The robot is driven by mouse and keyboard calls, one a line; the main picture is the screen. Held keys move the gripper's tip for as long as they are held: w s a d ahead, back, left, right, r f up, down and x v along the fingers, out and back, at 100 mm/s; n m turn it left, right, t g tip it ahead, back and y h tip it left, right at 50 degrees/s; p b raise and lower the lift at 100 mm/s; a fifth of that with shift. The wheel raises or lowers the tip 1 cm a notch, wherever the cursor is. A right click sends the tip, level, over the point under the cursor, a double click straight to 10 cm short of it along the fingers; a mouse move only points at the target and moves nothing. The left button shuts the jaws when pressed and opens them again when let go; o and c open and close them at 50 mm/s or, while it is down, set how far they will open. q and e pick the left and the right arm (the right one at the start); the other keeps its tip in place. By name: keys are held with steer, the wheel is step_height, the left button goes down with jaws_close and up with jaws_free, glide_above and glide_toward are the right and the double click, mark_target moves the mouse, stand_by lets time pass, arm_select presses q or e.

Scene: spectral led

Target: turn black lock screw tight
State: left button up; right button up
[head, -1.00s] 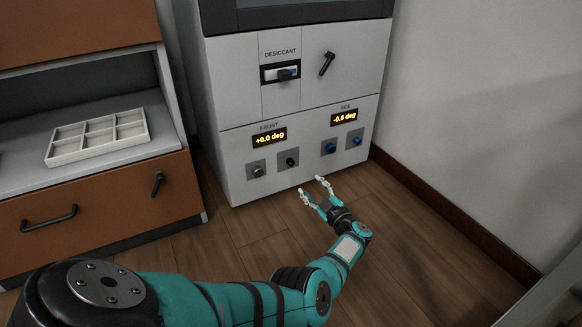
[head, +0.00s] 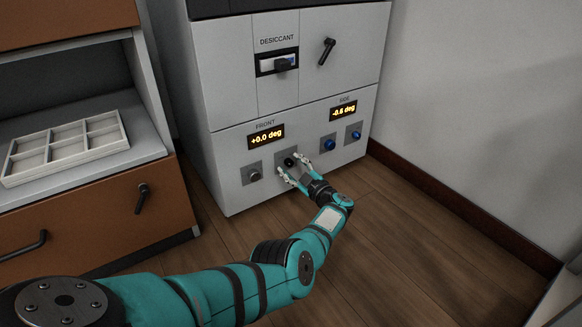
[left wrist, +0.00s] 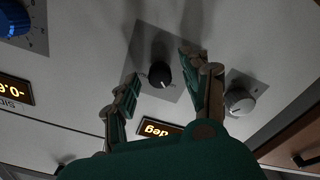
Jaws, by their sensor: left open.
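The black lock screw (head: 289,162) is a small black knob on a grey square plate, low on the front of the white cabinet, under the FRONT display. It also shows in the left wrist view (left wrist: 160,74), upside down, between and beyond my fingertips. My left gripper (head: 291,174) is open in front of it, with its fingers spread to either side. In the left wrist view the gripper (left wrist: 158,75) has clear space between each finger and the knob. Whether the fingertips touch the plate, I cannot tell. My right gripper is not in view.
A silver knob (head: 254,175) sits left of the black screw. Two blue knobs (head: 329,144) sit to its right, below a display (head: 343,110) reading -0.6 deg. The FRONT display (head: 266,137) reads +0.0 deg. A drawer unit (head: 100,208) with a white tray (head: 66,151) stands at the left.

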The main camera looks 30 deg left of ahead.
arm_select(q)
jaws_close()
steer(key=shift+m, duration=0.4)
steer(key=m, duration=0.4)
steer(key=shift+m+p, duration=0.3)
steer(key=shift+p, duration=0.05)
steer(key=m, duration=0.4)
steer(key=shift+m, duration=0.3)
steer(key=m, duration=0.5)
steer(key=shift+s, duration=0.1)
steer(key=shift+m, duration=2.4)
